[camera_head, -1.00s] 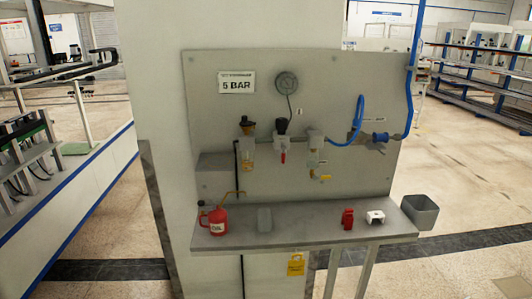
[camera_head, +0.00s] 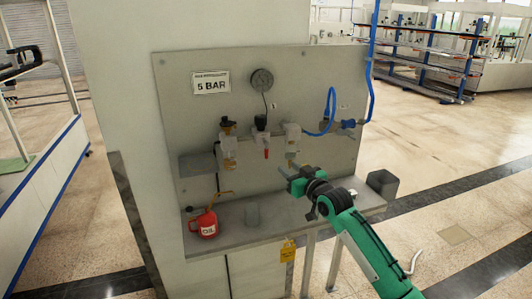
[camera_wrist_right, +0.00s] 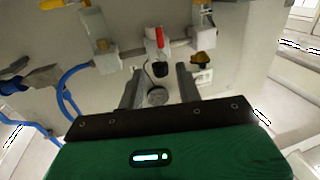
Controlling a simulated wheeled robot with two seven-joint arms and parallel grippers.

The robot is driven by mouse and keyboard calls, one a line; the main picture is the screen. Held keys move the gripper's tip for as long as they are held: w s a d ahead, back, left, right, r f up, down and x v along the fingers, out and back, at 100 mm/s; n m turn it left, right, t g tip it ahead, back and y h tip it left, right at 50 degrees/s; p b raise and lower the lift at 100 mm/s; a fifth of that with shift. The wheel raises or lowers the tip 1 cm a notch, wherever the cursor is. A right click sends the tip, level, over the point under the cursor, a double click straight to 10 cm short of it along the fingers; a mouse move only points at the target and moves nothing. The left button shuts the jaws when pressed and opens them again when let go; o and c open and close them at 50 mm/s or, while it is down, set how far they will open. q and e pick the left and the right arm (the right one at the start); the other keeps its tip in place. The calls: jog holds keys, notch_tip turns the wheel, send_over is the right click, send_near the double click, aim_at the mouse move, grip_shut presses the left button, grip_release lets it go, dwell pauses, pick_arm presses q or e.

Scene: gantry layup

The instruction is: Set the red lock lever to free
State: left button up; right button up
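The red lock lever (camera_head: 266,154) hangs below the black-knobbed regulator (camera_head: 261,123) on the grey panel (camera_head: 330,70). In the right wrist view, which looks upside down, the red lever (camera_wrist_right: 160,37) shows beyond the fingers, with the black knob (camera_wrist_right: 160,68) below it. My right gripper (camera_head: 289,179) is in front of the panel, lower and to the right of the lever. In the right wrist view its two fingers (camera_wrist_right: 158,88) are apart with nothing held between them; they look clear of the lever. My left gripper is not in view.
Filter bowls flank the regulator, left (camera_head: 228,150) and right (camera_head: 292,140). A blue hose (camera_head: 331,105) is at the right. A grey bin (camera_head: 382,184) is beside the shelf.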

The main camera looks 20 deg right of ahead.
aim_at(266, 150)
jog(key=p+x, duration=0.3)
jog(key=x, duration=0.9)
jog(key=shift+w, duration=0.2)
jog(key=shift+a, duration=0.1)
grip_shut()
